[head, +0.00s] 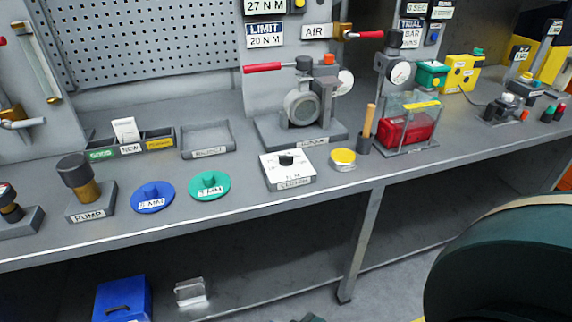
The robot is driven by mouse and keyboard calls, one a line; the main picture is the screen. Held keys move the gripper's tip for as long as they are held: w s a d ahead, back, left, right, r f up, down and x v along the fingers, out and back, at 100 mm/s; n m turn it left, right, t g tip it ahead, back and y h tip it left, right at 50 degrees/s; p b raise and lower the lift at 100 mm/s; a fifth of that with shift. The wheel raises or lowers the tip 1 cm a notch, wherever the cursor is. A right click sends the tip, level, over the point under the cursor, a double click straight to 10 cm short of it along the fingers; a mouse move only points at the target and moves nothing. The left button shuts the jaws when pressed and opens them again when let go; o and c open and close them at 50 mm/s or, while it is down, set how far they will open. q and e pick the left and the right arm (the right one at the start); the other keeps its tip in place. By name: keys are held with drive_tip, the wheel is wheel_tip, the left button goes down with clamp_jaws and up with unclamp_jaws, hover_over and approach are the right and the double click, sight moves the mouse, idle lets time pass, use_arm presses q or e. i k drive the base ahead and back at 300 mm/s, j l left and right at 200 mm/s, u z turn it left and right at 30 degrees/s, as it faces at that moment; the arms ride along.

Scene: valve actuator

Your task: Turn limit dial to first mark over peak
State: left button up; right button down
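A white dial box (289,177) stands near the front edge of the bench, right of centre. A black knob (287,159) sits on its top face, with marks around it too small to read. A sign (265,35) on the panel behind reads "LIMIT 20 N M". Another sign (265,5) above it reads "27 N M". A valve actuator (303,103) with a red handle stands behind the dial box. Neither gripper is in view, and nothing touches the knob.
A yellow-topped round tin (343,158) stands right of the dial box. Blue (153,200) and green (209,188) discs lie left of it. A grey tray (207,148) is behind them. A red block (405,129) sits in a clear-walled holder. My dark green body part fills the lower right.

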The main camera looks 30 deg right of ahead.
sight(284, 160)
drive_tip(key=z, duration=0.55)
drive_tip(key=i+z, duration=0.15)
drive_tip(key=z, duration=0.2)
drive_tip(key=i+z, duration=0.15)
drive_tip(key=z, duration=0.2)
drive_tip(key=i+z, duration=0.15)
drive_tip(key=z, duration=0.15)
